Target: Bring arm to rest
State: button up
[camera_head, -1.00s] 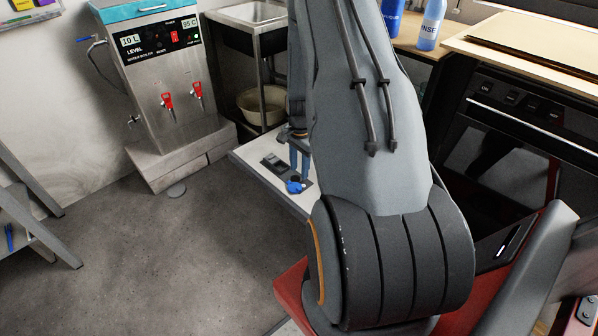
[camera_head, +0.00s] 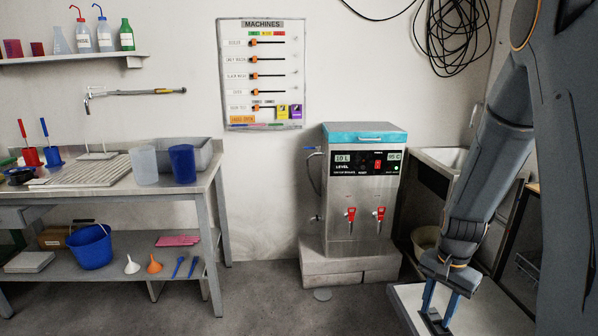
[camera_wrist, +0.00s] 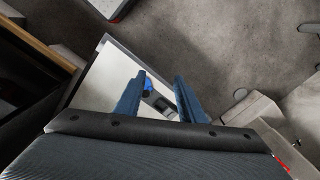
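My arm runs down the right side of the head view, with my gripper (camera_head: 437,314) at its lower end, pointing down over a white tabletop (camera_head: 405,300). In the wrist view my gripper (camera_wrist: 160,80) has its two blue fingers spread apart, with nothing held between them. Below the fingers the white tabletop (camera_wrist: 107,80) shows, with a small blue object (camera_wrist: 148,86) and a dark grey item (camera_wrist: 161,103) lying on it. The fingers partly hide these items, and I cannot tell exactly what they are.
A steel water boiler (camera_head: 352,190) stands on a block plinth left of my arm, with a sink (camera_head: 445,158) beside it. A steel bench (camera_head: 120,200) with cups and a blue bucket (camera_head: 90,246) is at left. Open floor lies in front.

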jog(key=s+a+r+n+p, duration=0.4)
jog(key=s+a+r+n, duration=0.6)
jog(key=s+a+r, duration=0.6)
jog(key=shift+s+r+n, duration=0.3)
jog(key=shift+s+r, duration=0.1)
jog(key=shift+r, duration=0.1)
jog(key=shift+d, duration=0.1)
jog(key=shift+c, duration=0.6)
jog(key=shift+d, duration=0.15)
